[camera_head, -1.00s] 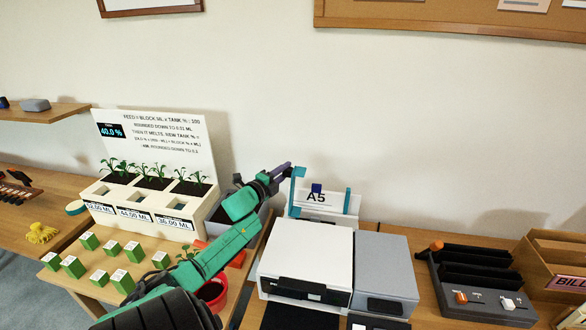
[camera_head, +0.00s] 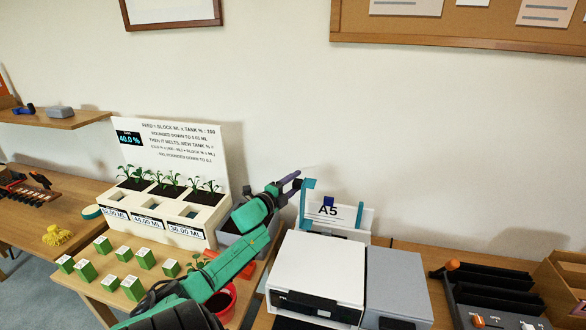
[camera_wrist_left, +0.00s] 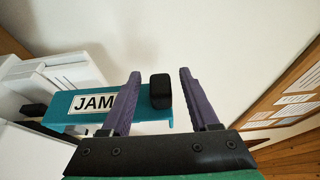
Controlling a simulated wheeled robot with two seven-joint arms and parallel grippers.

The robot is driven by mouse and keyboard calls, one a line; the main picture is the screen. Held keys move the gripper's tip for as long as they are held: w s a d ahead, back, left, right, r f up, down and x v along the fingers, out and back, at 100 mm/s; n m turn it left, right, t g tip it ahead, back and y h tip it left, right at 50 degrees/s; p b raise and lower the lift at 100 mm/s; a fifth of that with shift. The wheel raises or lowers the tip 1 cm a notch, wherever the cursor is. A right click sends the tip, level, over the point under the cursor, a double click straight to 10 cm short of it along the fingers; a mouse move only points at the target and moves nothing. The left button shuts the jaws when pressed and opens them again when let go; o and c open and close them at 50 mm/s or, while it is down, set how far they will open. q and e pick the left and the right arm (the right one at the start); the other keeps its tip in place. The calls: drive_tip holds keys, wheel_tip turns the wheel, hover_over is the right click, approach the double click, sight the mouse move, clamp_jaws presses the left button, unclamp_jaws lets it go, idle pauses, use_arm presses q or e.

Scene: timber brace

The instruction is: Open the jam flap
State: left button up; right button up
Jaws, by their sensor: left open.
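The teal jam flap (camera_wrist_left: 130,112) fills the middle left of the left wrist view, with a white JAM label (camera_wrist_left: 94,103). A black knob (camera_wrist_left: 160,91) sits at its right end. In the head view the flap (camera_head: 307,190) is a small teal piece standing at the back left of the white printer (camera_head: 318,262). My left gripper (camera_wrist_left: 159,74) has its purple fingers spread, with the knob showing between them, not visibly gripped. In the head view my left gripper (camera_head: 297,182) is just left of the flap's top. Contact cannot be told. My right gripper is not in view.
A paper tray marked A5 (camera_head: 328,210) stands behind the printer. A grey unit (camera_head: 398,285) adjoins it on the right. A planter with a sign (camera_head: 165,205) and several green blocks (camera_head: 132,287) are on the left. The wall is close behind.

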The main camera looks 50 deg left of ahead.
use_arm(q)
drive_tip(key=shift+s, duration=0.15)
drive_tip(key=shift+s+d+f, duration=0.1)
drive_tip(key=shift+s+d, duration=0.1)
drive_tip(key=shift+s, duration=0.1)
drive_tip(key=v, duration=1.3)
drive_tip(key=shift+s+b, duration=0.35)
drive_tip(key=shift+b, duration=0.1)
